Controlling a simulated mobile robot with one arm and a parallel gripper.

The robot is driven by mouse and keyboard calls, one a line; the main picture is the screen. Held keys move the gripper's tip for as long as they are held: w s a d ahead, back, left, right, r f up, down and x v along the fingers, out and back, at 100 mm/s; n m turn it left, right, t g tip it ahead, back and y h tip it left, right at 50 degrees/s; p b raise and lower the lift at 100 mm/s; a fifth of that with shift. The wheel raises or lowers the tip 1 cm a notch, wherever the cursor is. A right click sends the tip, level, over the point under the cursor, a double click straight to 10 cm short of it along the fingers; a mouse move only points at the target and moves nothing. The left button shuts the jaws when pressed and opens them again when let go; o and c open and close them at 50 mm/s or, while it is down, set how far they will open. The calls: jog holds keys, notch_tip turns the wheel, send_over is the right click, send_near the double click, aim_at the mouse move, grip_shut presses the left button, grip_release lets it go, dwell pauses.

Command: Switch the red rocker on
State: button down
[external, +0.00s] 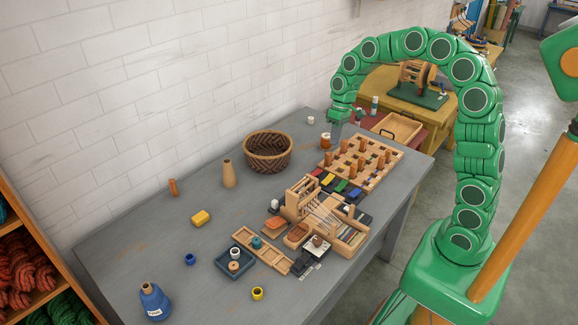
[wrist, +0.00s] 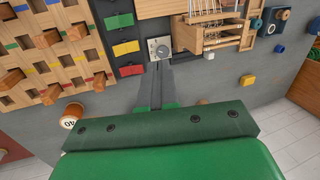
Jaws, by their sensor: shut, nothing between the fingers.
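The red rocker (external: 317,172) is the end one in a row of coloured rockers on a dark strip at the middle of the table. In the wrist view the red rocker (wrist: 131,70) lies left of my fingertips, below the yellow rocker (wrist: 126,47) and green rocker (wrist: 119,21). The blue rocker (external: 354,192) is at the other end of the row. My gripper (external: 335,142) is shut and empty, held at the table's back right with fingers pointing down. It also shows in the wrist view (wrist: 158,68), apart from the red rocker. Whether the rocker is on is too small to tell.
A wooden pegboard (external: 362,160) stands beside the rockers, and a small loom (external: 325,215) is on their other side. A plate with a grey knob (wrist: 159,48) is near my fingertips. A labelled jar (wrist: 70,118) and wicker basket (external: 268,151) stand nearby.

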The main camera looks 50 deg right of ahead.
send_over(313, 174)
jog(key=d, duration=0.5)
notch_tip(313, 174, down, 7)
jog(key=shift+m+t, duration=0.3)
jog(key=shift+m, duration=0.1)
jog(key=shift+s+f, duration=0.1)
jog(key=x, duration=1.4)
jog(key=shift+a, duration=0.2)
jog(key=shift+a, duration=0.1)
jog(key=shift+a+f, duration=0.1)
jog(key=shift+f, duration=0.05)
jog(key=shift+d, duration=0.8)
